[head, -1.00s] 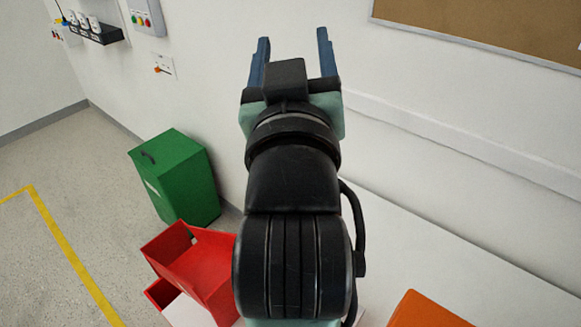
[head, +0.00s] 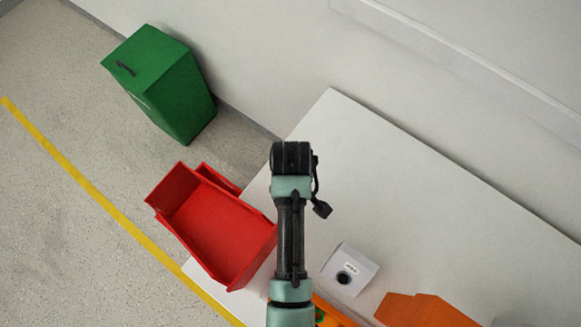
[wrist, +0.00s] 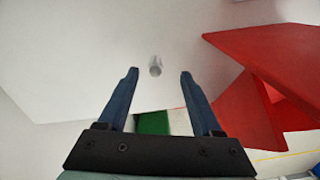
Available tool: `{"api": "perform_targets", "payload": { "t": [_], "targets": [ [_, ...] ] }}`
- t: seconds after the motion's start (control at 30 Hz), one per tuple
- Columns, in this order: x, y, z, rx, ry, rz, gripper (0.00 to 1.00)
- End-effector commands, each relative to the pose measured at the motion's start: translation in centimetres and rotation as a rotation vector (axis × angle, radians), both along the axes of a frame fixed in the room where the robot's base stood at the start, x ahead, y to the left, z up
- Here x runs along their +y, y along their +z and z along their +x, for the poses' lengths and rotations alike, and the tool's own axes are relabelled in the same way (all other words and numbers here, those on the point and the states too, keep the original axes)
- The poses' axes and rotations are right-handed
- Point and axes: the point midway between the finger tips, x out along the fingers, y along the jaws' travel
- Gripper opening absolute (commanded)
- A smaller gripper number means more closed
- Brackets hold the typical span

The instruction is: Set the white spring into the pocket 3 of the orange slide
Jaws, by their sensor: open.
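My gripper (wrist: 158,74) is open in the wrist view, with two blue fingers spread apart and nothing held. A small pale cylinder (wrist: 155,66), which looks like the white spring, shows on the white surface beyond and between the fingertips, apart from them. In the head view my arm hides the gripper and I cannot make out the spring. Orange parts (head: 430,311) show at the bottom right edge, and another orange piece (head: 336,317) with some green lies beside my arm. I cannot tell which is the slide; no pockets are visible.
The white table (head: 400,190) is largely clear toward the wall. A white labelled box (head: 350,268) with a dark round part stands right of my arm. Red bins (head: 215,225) stand on the left; they also show in the wrist view (wrist: 265,60). A green bin (head: 165,85) stands on the floor.

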Motion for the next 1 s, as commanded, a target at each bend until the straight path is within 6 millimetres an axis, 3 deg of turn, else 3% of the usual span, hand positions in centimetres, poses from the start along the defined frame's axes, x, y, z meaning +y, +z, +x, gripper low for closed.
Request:
{"api": "perform_targets", "payload": {
  "t": [0.27, 0.6, 0.9, 1.0],
  "targets": [
    [0.0, -1.8, 0.3, 0.000, -0.001, 0.000, 0.67],
    [0.1, -5.7, 0.9, -0.001, -0.001, 0.000, 0.67],
    [0.1, -6.2, 1.0, -0.004, -0.001, 0.000, 0.67],
    [0.1, -6.2, 1.0, -0.004, -0.001, 0.000, 0.52]
  ]
}}
